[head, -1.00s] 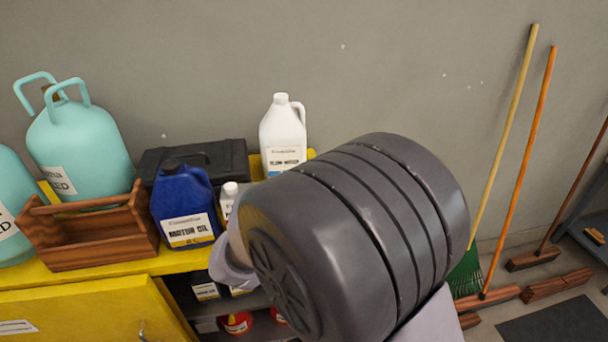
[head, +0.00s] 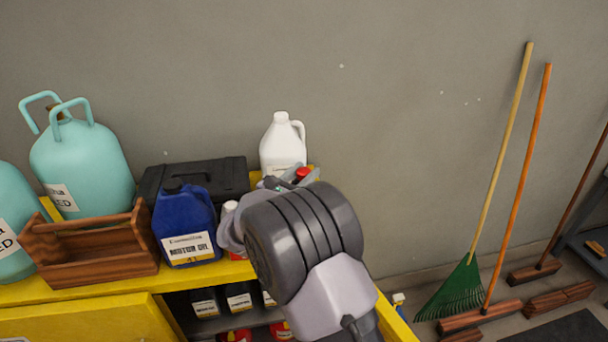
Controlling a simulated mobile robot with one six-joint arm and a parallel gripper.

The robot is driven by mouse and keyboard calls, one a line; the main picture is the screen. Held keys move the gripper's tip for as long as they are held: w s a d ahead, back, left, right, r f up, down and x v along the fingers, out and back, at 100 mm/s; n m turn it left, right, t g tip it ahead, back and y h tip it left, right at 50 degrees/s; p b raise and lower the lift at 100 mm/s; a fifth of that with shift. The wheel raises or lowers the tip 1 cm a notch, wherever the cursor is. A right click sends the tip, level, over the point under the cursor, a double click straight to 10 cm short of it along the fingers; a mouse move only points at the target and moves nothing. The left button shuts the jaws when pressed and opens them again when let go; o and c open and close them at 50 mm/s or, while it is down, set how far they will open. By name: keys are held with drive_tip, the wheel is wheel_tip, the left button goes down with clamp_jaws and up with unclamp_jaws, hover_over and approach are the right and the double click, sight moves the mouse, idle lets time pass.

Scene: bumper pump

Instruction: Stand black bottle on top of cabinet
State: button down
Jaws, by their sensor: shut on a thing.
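My gripper (head: 290,180) is above the right end of the yellow cabinet (head: 130,286), just in front of the white jug (head: 283,146). It is shut on a bottle, which I take to be the black bottle (head: 303,173). Only a red cap shows between the grey gripper parts. The body of the bottle is hidden behind my arm, so I cannot tell whether its base touches the cabinet top.
The cabinet top also holds teal tanks (head: 85,165), a wooden caddy (head: 92,252), a black case (head: 225,175), a blue motor oil jug (head: 185,225) and a small white bottle (head: 229,207). Labelled bottles (head: 239,300) stand on the shelf below. A rake (head: 462,290) leans right.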

drive_tip(key=shift+w+a+f, duration=0.1)
drive_tip(key=shift+f, duration=0.45)
drive_tip(key=c, duration=1)
unclamp_jaws()
drive_tip(key=shift+o, duration=0.2)
